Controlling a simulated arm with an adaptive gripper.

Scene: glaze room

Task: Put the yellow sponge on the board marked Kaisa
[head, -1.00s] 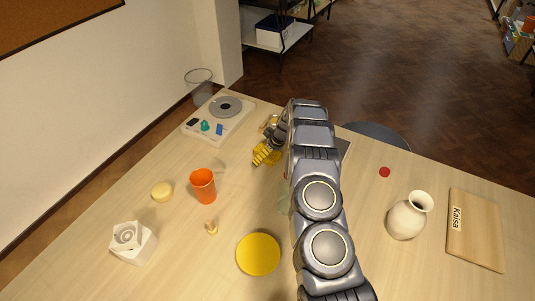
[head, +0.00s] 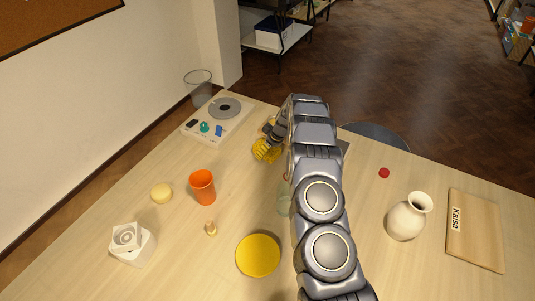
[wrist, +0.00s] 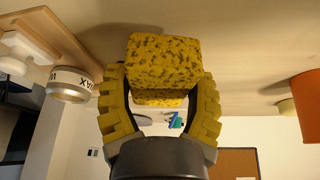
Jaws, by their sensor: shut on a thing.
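The yellow sponge (wrist: 163,58), a speckled block, sits between the two yellow fingers of my gripper (wrist: 162,82) in the wrist view. The fingers press on its sides, and my gripper is shut on it. In the head view my gripper (head: 267,150) is over the back middle of the table, partly behind my arm; the sponge is hard to tell from the yellow fingers there. The wooden board marked Kaisa (head: 476,231) lies flat at the table's right side, far from my gripper, with nothing on it.
A white vase (head: 405,219) stands just left of the board, with a red disc (head: 384,173) behind it. An orange cup (head: 203,188), a yellow disc (head: 258,255) and a greenish glass (head: 284,200) stand left of my arm. A labelled jar (wrist: 71,83) shows in the wrist view.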

